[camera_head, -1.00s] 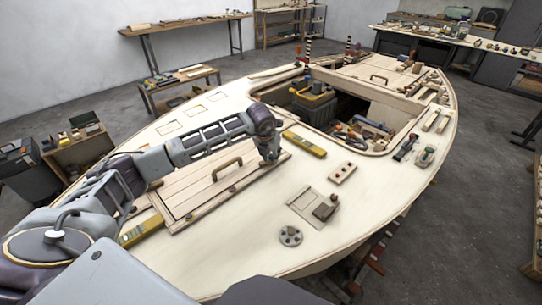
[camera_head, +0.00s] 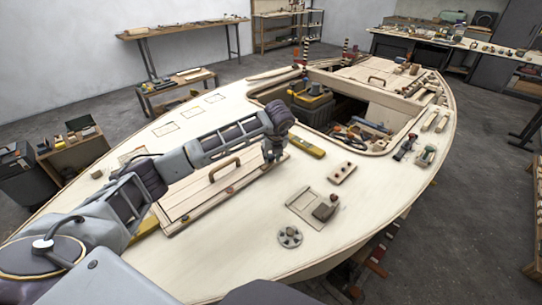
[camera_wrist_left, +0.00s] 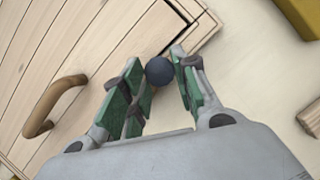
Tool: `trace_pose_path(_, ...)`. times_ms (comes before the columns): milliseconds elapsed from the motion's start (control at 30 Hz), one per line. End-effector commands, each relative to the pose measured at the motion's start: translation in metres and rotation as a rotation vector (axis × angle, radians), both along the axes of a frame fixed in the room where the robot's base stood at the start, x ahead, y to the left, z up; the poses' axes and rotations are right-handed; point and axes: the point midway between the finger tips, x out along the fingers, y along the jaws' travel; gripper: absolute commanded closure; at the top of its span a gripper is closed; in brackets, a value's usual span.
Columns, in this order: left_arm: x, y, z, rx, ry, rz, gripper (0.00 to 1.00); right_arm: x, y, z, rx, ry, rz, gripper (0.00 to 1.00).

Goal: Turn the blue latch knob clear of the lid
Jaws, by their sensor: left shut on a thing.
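The planked lid (camera_head: 195,197) lies flat in the deck, its curved wooden handle (camera_head: 226,170) partly beside my left arm. It also shows in the left wrist view, with the lid (camera_wrist_left: 60,40) at upper left and the handle (camera_wrist_left: 52,105) at left. The round dark blue latch knob (camera_wrist_left: 160,71) is near the lid's corner, between the fingertips of my left gripper (camera_wrist_left: 162,78). The gripper is shut on it. In the head view, my left gripper (camera_head: 271,154) points down at the lid's far right corner and hides the knob. My right gripper is not in view.
A yellow level (camera_head: 303,145) lies just right of the gripper. The open cockpit behind it holds a toolbox (camera_head: 313,103) and loose tools. A wooden block with dark knobs (camera_head: 342,172) and a round grey fitting (camera_head: 289,237) are on the deck.

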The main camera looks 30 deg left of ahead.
Motion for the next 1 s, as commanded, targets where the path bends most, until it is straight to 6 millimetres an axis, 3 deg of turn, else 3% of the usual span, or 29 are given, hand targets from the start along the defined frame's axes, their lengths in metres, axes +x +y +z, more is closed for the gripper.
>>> trace_pose_path(533, 0.001, 0.0, 0.001, -0.001, -0.002, 0.035, 0.94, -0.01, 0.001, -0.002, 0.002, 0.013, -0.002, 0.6)
trace_pose_path(567, 0.001, 0.0, 0.001, -0.001, -0.002, 0.035, 0.68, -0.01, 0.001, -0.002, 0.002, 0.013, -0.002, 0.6)
trace_pose_path(700, 0.001, 0.0, 0.001, -0.001, -0.001, 0.034, 0.5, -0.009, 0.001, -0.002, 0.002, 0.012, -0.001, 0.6)
trace_pose_path(1000, 0.0, 0.0, 0.0, 0.0, 0.0, 0.034, 0.49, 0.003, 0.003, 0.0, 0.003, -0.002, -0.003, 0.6)
